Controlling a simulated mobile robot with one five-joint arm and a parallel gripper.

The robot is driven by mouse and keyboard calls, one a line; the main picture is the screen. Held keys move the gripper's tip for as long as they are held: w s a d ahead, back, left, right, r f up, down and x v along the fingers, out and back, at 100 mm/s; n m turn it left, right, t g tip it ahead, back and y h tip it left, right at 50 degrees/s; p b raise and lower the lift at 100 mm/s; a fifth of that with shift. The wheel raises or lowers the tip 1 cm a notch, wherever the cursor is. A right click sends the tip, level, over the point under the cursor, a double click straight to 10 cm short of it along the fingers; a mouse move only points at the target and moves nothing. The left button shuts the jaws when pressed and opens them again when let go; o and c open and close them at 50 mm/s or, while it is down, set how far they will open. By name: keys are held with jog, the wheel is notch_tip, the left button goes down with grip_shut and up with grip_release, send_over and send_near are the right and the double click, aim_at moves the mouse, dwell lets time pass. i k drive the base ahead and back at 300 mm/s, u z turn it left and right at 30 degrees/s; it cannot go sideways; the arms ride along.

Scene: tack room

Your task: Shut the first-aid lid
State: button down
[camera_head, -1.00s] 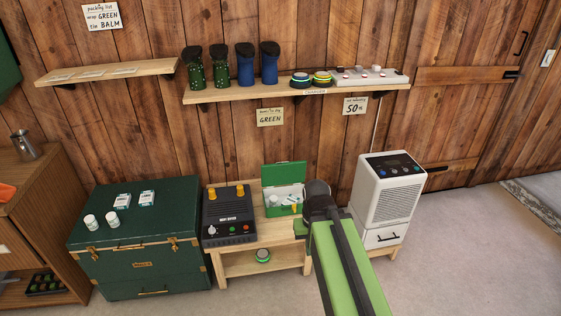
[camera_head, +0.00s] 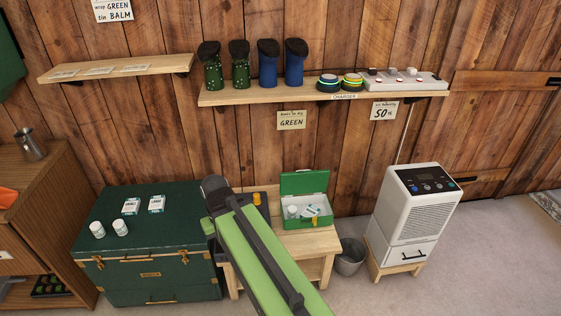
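The green first-aid box (camera_head: 306,213) stands on a low wooden bench. Its green lid (camera_head: 304,183) is up, leaning back toward the wall. White items (camera_head: 309,211) show inside it. My green and black arm reaches up from the bottom of the picture, left of the box and apart from it in the picture.
A grey bucket (camera_head: 350,257) and white dehumidifier (camera_head: 413,215) stand right. A shelf (camera_head: 300,97) with boots runs above.

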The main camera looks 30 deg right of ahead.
aim_at(307, 181)
jog(key=u, duration=0.05)
jog(key=i, duration=1.4)
jog(key=z, duration=0.7)
